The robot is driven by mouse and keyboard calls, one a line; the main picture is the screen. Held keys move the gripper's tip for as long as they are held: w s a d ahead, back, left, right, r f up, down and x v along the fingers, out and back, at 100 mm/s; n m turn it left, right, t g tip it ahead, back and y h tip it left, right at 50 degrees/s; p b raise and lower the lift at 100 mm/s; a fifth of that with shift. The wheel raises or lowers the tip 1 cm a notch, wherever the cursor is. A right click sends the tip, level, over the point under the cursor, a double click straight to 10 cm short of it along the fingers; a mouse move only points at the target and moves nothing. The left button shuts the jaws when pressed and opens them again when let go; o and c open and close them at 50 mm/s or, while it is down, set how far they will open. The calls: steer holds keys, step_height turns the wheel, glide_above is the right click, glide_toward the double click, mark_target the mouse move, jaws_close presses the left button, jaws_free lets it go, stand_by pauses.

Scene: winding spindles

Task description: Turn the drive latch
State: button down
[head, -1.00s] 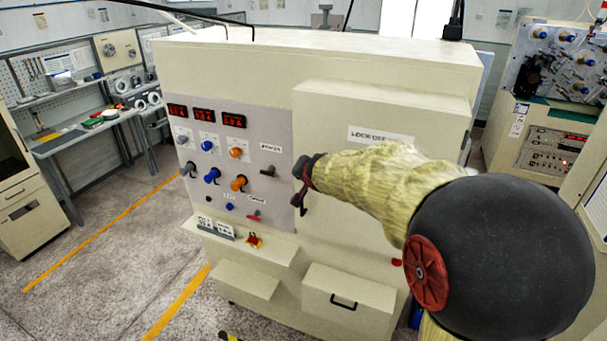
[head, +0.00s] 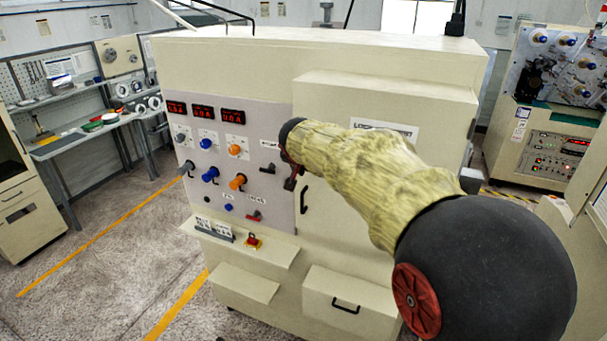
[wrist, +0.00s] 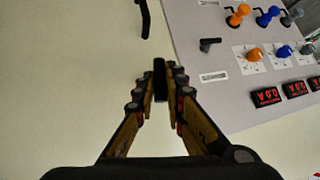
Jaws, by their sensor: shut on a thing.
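My gripper (wrist: 160,84) is shut on a short black handle (wrist: 159,74) at the cream cabinet door, near the grey panel's edge. The handle stands between both fingers and runs lengthwise with them in the wrist view. In the head view my gripper (head: 288,170) is partly hidden by my arm, and the held handle cannot be made out. A separate black lever (head: 268,169) is on the grey panel beside the door, under a small label; it also shows in the wrist view (wrist: 209,44). The labels are too small to read, so I cannot tell which is named the drive latch.
The door's black pull handle (head: 304,199) is just below my gripper. The panel has blue knobs (head: 210,174), orange knobs (head: 237,181) and red displays (head: 204,113). A shelf (head: 243,243) juts out below. Floor to the left is clear.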

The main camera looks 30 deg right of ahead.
steer(key=shift+w+a+f+n+g+h+b, duration=0.1)
steer(key=shift+n+g+h+b, duration=0.35)
steer(key=shift+g+b, duration=0.25)
steer(key=c, duration=1.8)
jaws_free()
steer(key=shift+c, duration=0.2)
steer(key=v, duration=1.2)
